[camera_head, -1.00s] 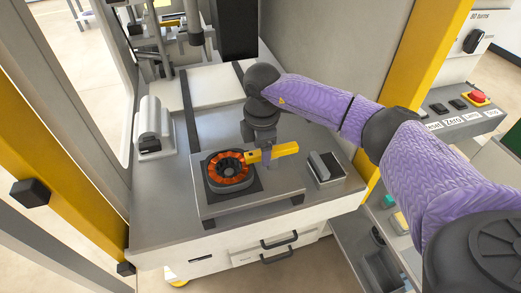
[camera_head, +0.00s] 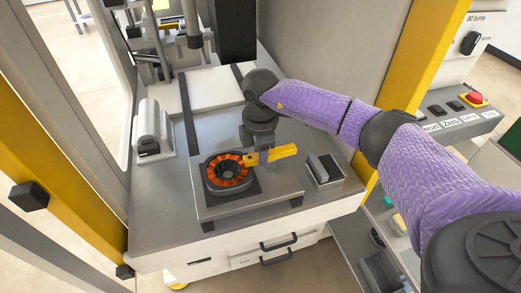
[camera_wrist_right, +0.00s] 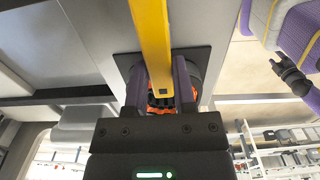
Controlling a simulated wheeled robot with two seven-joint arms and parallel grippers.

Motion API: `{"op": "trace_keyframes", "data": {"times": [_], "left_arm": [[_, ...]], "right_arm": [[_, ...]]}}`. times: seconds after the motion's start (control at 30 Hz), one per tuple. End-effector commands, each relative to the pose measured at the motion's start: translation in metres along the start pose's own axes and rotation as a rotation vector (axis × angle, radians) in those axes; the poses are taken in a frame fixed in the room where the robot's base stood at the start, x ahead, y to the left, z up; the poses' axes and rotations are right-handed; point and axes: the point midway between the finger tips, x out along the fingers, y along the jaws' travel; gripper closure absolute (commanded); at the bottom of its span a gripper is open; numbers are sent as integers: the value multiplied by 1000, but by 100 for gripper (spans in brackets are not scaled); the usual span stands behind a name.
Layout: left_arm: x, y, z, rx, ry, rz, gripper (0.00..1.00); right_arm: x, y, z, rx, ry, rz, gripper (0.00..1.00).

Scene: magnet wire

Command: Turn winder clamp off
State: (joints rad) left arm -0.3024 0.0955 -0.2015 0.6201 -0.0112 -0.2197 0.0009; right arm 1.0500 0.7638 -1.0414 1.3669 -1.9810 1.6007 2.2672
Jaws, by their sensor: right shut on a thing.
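The winder clamp shows as a yellow lever (camera_head: 272,156) beside a round stator with orange copper windings (camera_head: 228,171). The stator sits on a dark square pad on a raised grey plate. My right gripper (camera_head: 264,157) reaches down over the lever, shut on it near its stator end. In the right wrist view the yellow lever (camera_wrist_right: 152,45) passes between the two fingers, and the orange windings (camera_wrist_right: 160,98) show partly behind it. The fingers hide part of the lever and the stator. My left gripper is not in view.
A small grey and black block (camera_head: 324,169) stands right of the plate. A grey-white device (camera_head: 150,128) stands at the left. A panel with a red button (camera_head: 474,98) is at the right. A yellow post (camera_head: 65,170) stands on the left.

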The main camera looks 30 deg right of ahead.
Motion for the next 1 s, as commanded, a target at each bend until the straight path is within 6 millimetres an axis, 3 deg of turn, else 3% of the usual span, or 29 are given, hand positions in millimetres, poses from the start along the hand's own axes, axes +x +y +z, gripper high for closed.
{"op": "trace_keyframes", "data": {"times": [0.27,1.0], "left_arm": [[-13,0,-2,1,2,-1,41],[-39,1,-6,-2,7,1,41]], "right_arm": [[-3,-4,0,-166,0,0,100],[-2,-18,8,-865,0,1,100]]}}
